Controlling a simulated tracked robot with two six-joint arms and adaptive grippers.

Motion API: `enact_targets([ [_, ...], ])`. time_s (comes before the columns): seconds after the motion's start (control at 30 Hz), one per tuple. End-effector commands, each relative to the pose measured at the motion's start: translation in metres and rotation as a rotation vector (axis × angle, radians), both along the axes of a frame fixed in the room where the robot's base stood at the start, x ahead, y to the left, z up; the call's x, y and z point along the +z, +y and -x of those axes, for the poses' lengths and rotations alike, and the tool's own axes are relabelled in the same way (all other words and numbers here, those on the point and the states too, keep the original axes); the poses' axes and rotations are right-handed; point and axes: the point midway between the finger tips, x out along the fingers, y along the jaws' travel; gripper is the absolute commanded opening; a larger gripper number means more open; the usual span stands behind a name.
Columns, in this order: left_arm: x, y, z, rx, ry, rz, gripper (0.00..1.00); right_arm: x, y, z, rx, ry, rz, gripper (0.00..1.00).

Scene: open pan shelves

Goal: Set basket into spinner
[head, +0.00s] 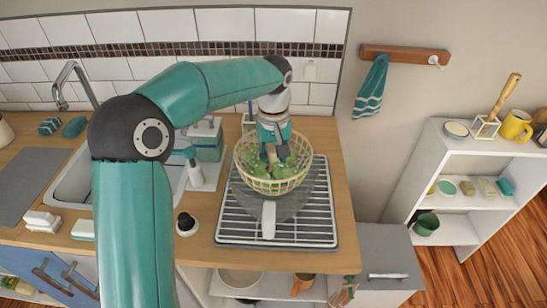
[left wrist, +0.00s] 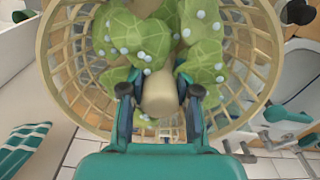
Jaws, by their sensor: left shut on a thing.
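The cream slatted basket (head: 272,187), holding green leaves with water drops, is over the clear spinner bowl (head: 293,205). Most of the basket's wall shows above the bowl; I cannot tell whether they touch. The bowl stands on a white wire rack, its pale handle (head: 268,220) toward the front. My left gripper (head: 273,155) reaches down into the basket from above. In the left wrist view, my left gripper (left wrist: 160,88) is shut on the basket's beige centre post (left wrist: 160,95), among the leaves. The basket's underside is hidden. My right gripper is not in view.
The wire rack (head: 232,236) sits on the wooden counter. A white shelf (head: 450,165) with crockery stands at the right.

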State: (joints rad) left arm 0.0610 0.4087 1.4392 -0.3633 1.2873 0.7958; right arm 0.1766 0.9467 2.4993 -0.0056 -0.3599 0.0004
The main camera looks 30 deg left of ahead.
Motion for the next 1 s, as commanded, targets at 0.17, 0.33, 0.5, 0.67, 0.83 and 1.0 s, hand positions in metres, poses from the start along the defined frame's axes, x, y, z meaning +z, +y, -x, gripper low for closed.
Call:
enact_targets([
  [0.17,0.001,0.002,0.001,0.005,-0.001,0.001,0.00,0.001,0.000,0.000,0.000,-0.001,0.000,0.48],
  [0.33,-0.002,0.001,0.002,0.005,0.000,0.000,0.00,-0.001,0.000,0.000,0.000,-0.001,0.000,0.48],
  [0.5,-0.011,0.002,0.002,0.006,0.000,0.000,0.00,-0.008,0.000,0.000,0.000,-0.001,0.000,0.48],
  [0.67,-0.023,0.002,0.003,0.005,0.001,0.000,0.00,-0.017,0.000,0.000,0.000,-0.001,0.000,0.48],
  [0.83,-0.036,0.002,0.002,0.005,0.000,0.000,0.00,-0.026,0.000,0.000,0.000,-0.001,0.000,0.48],
  [1.0,-0.043,0.002,0.002,0.006,0.000,0.000,0.00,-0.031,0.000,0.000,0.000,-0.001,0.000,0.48],
])
